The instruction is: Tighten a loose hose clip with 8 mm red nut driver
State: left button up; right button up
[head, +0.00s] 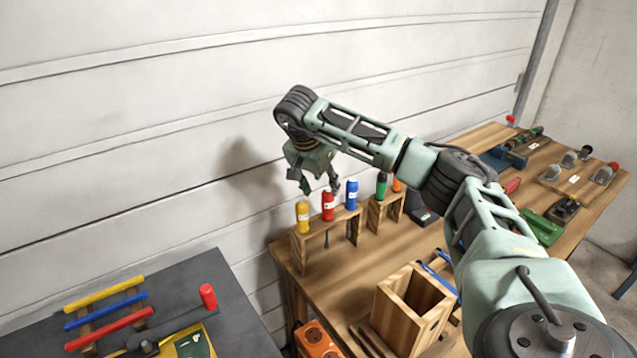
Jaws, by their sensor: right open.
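The red-handled driver (328,207) stands upright in a wooden rack (327,229) on the wooden bench, between a yellow-handled driver (303,217) and a blue-handled driver (351,195). I cannot read the sizes on the labels. My right gripper (318,181) hangs fingers-down just above the red and yellow handles. It is open, with nothing between its fingers, and appears apart from the handles. I cannot make out a hose clip. My left gripper is out of view.
A second rack holds green (382,187) and orange (397,185) handles. An open wooden box (398,318) stands in front. The white wall is close behind.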

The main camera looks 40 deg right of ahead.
aim_at(327, 192)
jog(key=p+x, duration=0.1)
jog(key=x, duration=0.4)
jog(key=shift+s+d+f+p, duration=0.15)
jog(key=shift+f+p, duration=0.15)
jog(key=shift+f, duration=0.05)
jog(key=shift+d+f, duration=0.1)
jog(key=shift+f, duration=0.3)
